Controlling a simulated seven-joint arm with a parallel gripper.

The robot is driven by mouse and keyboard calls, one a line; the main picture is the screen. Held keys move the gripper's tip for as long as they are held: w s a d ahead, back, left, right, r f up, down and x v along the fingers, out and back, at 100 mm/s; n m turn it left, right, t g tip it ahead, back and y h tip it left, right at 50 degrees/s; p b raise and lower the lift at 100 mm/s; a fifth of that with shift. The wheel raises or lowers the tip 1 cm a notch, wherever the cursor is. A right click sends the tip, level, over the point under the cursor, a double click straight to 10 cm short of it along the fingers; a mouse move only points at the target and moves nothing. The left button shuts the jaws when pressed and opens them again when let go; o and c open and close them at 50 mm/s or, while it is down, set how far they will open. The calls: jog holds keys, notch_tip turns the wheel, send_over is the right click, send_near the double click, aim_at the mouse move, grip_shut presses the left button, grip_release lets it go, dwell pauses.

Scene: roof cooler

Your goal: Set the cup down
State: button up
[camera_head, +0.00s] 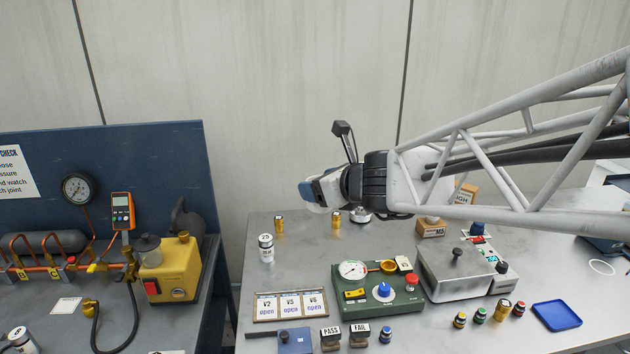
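My gripper (318,194) is at the end of my arm, above the back of the grey metal table (235,262), pointing left. Its end is a rounded blue and white shape. I cannot tell which part of that shape is finger and which might be a held thing. No thing shows clearly as the cup. A small dark blue cup-like thing (477,228) stands at the back right, partly behind my arm. Whether it is the cup, I cannot tell.
A green panel (368,309) with a gauge and knobs and a grey box (466,272) occupy the middle. Brass cylinders (279,225) and a white jar (265,248) stand back left. A blue tray (556,315) lies right. Bare metal shows between jar and panel.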

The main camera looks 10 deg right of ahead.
jog(key=w+d+m+g+h, duration=0.1)
jog(key=w+d+m+h, duration=0.8)
jog(key=w+d, duration=0.45)
jog(key=w+d+m+g+h, duration=0.2)
jog(key=w+d+m+h, duration=0.75)
jog(key=d, duration=0.75)
notch_tip(320, 180, down, 26)
jog(key=shift+w+n, duration=0.2)
jog(key=shift+n, duration=0.25)
dwell(0.7)
jog(key=shift+w, duration=0.1)
jog(key=w+d, duration=0.1)
jog(key=w, duration=0.4)
jog(key=w+d+f, duration=0.1)
jog(key=w, duration=0.4)
jog(key=w+d, duration=0.2)
jog(key=w, duration=0.3)
jog(key=shift+w+f, duration=0.1)
jog(key=shift+f, duration=0.1)
dwell(0.5)
